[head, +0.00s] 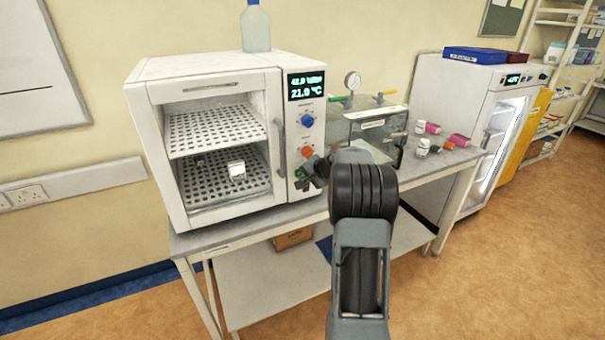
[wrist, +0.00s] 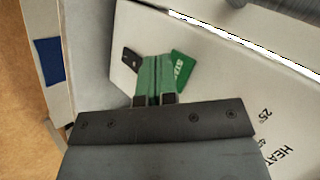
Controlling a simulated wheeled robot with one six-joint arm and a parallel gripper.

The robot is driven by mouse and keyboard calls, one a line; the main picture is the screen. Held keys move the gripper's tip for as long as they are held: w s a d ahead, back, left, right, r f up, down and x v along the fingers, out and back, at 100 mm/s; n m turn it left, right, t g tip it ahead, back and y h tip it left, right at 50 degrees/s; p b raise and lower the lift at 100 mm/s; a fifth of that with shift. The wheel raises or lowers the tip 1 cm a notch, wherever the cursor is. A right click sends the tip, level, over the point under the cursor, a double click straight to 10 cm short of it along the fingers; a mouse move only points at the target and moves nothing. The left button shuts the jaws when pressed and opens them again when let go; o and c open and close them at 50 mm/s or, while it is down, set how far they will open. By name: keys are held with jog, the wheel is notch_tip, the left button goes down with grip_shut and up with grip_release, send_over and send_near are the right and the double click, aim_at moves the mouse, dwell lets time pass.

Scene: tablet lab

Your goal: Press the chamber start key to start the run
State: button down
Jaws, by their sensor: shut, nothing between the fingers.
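The white chamber (head: 210,65) stands on the table, with its control panel along the right of its glass door. The green start key (wrist: 183,68) shows in the wrist view on the pale panel, with white lettering partly covered by my fingers. My gripper (wrist: 156,58) is shut and empty, its green fingertips over the left part of the key. I cannot tell whether they touch it.
A black key (wrist: 131,59) lies left of the fingertips. Above my gripper are an orange knob (head: 307,152), a blue knob (head: 307,121) and a lit display (head: 306,86). A clear box with a gauge (head: 352,81) stands to the right.

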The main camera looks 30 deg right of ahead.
jog(key=shift+w+r, duration=0.35)
jog(key=shift+r, duration=0.3)
dwell(0.4)
jog(key=shift+s+f+b, duration=0.1)
jog(key=shift+f+b, duration=0.05)
jog(key=shift+b, duration=0.4)
jog(key=shift+s+a+f+b, duration=0.1)
jog(key=shift+s+f+b, duration=0.15)
jog(key=shift+s+b, duration=0.75)
jog(key=shift+s+a+f+b, duration=0.1)
jog(key=shift+s+f+b, duration=0.15)
jog(key=shift+s+b, duration=0.7)
jog(key=shift+s, duration=0.2)
